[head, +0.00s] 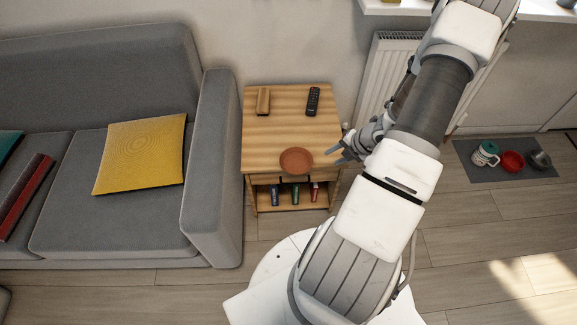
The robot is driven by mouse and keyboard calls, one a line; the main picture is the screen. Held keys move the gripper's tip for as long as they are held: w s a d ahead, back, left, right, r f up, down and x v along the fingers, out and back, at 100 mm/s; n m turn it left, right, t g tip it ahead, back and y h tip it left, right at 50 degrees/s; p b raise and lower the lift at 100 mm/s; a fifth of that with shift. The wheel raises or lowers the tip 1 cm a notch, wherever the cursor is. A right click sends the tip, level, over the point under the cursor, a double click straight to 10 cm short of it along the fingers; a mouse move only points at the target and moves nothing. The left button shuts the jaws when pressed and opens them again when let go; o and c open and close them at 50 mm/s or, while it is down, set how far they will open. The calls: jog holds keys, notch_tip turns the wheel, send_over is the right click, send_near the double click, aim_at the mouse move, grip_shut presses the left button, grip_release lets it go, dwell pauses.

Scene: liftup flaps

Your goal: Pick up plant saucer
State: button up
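The plant saucer (296,161) is a round, shallow, terracotta-coloured dish. It lies near the front edge of the small wooden side table (262,130). My gripper (338,153) is to the right of the saucer, at the table's right front corner. Its fingers point left toward the saucer and appear spread apart, with nothing seen between them. The gripper looks apart from the saucer, though its exact height above the table is hard to tell. My arm hides part of the floor and wall to the right of the table.
A remote (313,101) and a small wooden block (263,101) lie at the table's back. Several items stand on its lower shelf. A grey sofa (212,165) stands close on the left, a radiator (385,75) behind. A mat (520,172) with dishes lies on the right.

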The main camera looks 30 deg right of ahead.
jog(key=b, duration=0.6)
send_near(308, 168)
notch_tip(308, 168, down, 3)
jog(key=shift+w+r+b+x, duration=0.1)
jog(key=shift+w+b+x, duration=0.2)
jog(key=shift+x, duration=0.7)
jog(key=shift+w+r+b+x, duration=0.1)
jog(key=shift+b+x, duration=0.35)
jog(key=shift+x, duration=0.6)
jog(key=shift+w+r+b+x, duration=0.15)
jog(key=shift+b+x, duration=0.2)
jog(key=shift+x, duration=0.65)
jog(key=shift+a, duration=0.15)
jog(key=shift+c, duration=0.3)
grip_shut()
